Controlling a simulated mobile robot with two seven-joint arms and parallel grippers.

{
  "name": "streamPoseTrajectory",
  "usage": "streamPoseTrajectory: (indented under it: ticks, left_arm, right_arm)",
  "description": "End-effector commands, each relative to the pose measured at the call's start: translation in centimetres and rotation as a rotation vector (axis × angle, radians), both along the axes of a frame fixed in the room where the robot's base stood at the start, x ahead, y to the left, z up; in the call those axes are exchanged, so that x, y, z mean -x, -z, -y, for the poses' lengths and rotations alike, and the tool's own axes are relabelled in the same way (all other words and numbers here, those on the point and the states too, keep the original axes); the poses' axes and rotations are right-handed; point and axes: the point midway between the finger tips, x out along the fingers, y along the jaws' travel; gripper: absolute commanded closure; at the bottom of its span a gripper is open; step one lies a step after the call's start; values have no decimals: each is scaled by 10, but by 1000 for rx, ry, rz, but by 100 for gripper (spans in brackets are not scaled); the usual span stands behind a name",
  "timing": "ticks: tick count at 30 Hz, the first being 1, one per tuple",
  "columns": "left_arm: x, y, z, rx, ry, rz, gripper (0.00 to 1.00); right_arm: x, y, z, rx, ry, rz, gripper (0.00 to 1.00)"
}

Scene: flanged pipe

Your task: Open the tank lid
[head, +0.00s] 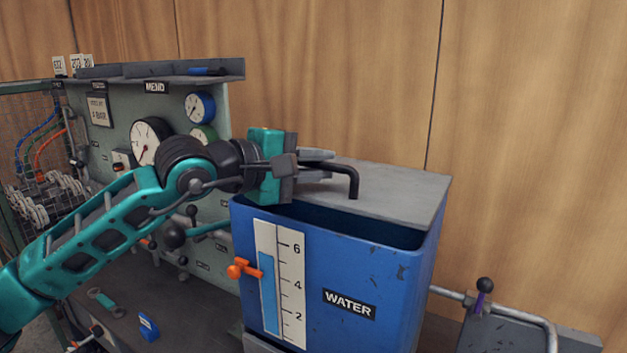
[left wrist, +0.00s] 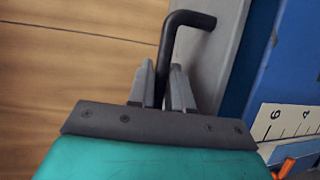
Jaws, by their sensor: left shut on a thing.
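The blue water tank (head: 335,270) stands right of centre in the head view, with a level scale and a WATER label on its front. Its grey lid (head: 400,190) lies over the back of the top and leaves a dark gap along the front edge. The lid also shows in the left wrist view (left wrist: 232,45). A black bent handle (head: 354,182) is on the lid. My left gripper (head: 325,160) is at the handle; in the left wrist view its two fingers (left wrist: 160,85) are closed around the handle's black bar (left wrist: 168,50). My right gripper is not in view.
A grey panel with gauges (head: 150,140) stands left of the tank, with a shelf (head: 160,72) on top. Pipework (head: 510,310) with a black-knobbed lever is at the right. A wooden wall is behind.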

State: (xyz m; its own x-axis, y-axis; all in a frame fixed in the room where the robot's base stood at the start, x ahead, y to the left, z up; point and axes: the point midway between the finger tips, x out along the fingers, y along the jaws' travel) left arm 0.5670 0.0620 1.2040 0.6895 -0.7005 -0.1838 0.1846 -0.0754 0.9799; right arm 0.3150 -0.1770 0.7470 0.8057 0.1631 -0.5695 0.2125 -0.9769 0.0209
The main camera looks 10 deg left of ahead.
Motion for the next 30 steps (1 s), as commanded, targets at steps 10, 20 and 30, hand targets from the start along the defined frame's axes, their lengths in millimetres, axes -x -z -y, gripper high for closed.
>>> streamPoseTrajectory:
  ticks: [10, 20, 30]
  left_arm:
    - [-27, -76, 12, -45, 0, -107, 100]
    - [-49, -106, 21, -104, -1, -249, 100]
    - [-62, -119, 26, -133, -1, -322, 100]
  right_arm:
    - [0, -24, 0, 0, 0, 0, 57]
    - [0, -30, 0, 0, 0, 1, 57]
    - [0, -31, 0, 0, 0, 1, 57]
